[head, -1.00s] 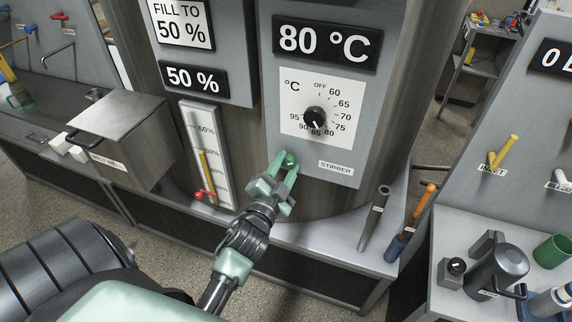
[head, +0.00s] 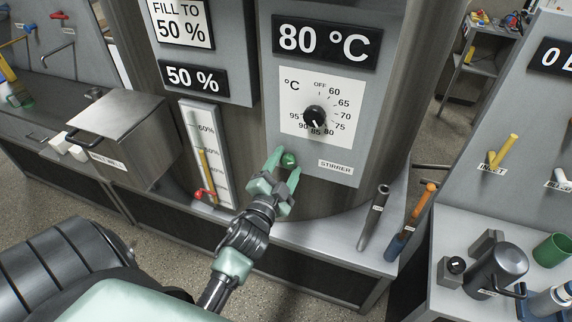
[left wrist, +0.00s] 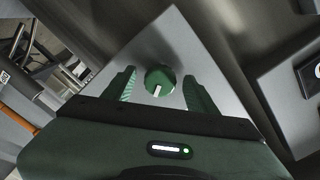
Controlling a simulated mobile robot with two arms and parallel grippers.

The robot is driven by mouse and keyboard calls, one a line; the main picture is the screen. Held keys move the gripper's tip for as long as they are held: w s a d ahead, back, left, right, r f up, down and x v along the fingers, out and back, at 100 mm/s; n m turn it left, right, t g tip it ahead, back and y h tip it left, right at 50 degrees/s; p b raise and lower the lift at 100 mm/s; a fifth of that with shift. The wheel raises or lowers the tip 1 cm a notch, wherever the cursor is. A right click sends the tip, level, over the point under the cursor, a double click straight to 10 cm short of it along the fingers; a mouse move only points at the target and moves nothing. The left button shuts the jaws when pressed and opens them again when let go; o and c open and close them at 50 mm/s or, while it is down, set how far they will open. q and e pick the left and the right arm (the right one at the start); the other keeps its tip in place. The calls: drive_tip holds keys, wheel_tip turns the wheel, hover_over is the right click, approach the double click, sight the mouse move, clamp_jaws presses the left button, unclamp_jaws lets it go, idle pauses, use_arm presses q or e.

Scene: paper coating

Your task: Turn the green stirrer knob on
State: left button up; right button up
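The green stirrer knob (head: 289,160) sits on the grey panel, left of the STIRRER label (head: 336,167). In the left wrist view the knob (left wrist: 160,78) is round, with a white mark pointing toward the lower part of the picture. My left gripper (head: 284,161) is open, with one finger on each side of the knob. In the left wrist view the left gripper (left wrist: 163,88) shows a gap between each finger and the knob, so it is not holding it. My right gripper is not in view.
Above the knob are a black temperature dial (head: 315,117) and an 80 °C display (head: 327,43). A level gauge (head: 207,155) with a red valve handle is to the left. A dark rod (head: 374,217) and an orange-topped tool (head: 411,222) stand at the right ledge.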

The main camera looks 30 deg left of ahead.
use_arm(q)
drive_tip(key=shift+s+d+f, duration=0.1)
drive_tip(key=shift+s+f, duration=0.05)
drive_tip(key=shift+s, duration=0.4)
drive_tip(key=b+v, duration=0.2)
drive_tip(key=v, duration=0.4)
drive_tip(key=shift+s, duration=0.35)
